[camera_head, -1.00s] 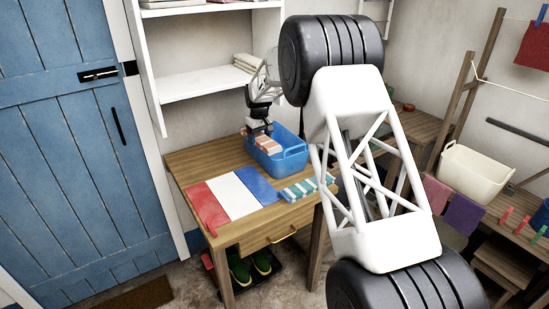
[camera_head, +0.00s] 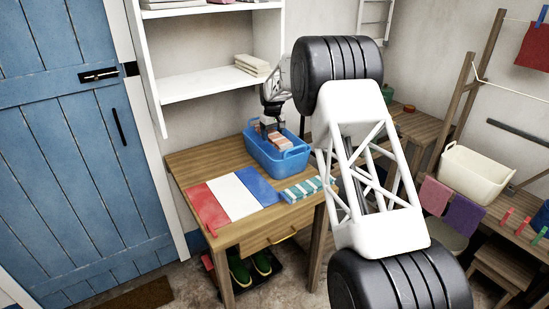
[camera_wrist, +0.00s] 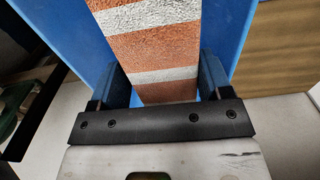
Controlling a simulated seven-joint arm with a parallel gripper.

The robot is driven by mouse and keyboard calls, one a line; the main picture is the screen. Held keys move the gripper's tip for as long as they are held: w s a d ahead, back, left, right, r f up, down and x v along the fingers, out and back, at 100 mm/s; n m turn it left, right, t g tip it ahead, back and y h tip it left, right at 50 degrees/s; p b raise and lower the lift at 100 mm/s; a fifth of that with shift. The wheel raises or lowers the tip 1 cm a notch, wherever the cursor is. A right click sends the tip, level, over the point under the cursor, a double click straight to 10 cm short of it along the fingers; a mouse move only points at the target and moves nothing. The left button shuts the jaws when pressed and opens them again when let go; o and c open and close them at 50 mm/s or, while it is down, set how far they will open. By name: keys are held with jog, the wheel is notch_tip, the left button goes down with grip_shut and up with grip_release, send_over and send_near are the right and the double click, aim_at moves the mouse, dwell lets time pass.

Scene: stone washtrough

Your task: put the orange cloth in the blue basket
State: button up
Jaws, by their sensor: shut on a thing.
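The orange cloth, striped orange and pale grey (camera_head: 280,142), shows at the mouth of the blue basket (camera_head: 272,162) on the wooden table. My gripper (camera_head: 271,130) is over the basket and shut on the cloth. In the wrist view the cloth (camera_wrist: 160,45) runs between the two fingers of my gripper (camera_wrist: 165,88), with blue basket wall (camera_wrist: 75,30) on both sides. The cloth's lower end is hidden by the basket wall in the head view, so I cannot tell whether it touches the bottom.
A red, white and blue mat (camera_head: 234,196) lies left of the basket. A teal-and-white striped cloth (camera_head: 303,189) lies at the table's right front edge. A white shelf (camera_head: 205,84) with folded cloths stands behind. A cream tub (camera_head: 472,175) is further right.

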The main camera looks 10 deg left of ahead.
send_over(273, 158)
jog(key=shift+a+f, duration=0.1)
jog(key=shift+f, duration=3)
jog(key=shift+f, duration=1.9)
jog(key=shift+f, duration=0.15)
jog(key=o, duration=0.9)
jog(key=shift+o, duration=0.2)
jog(key=shift+r, duration=6.15)
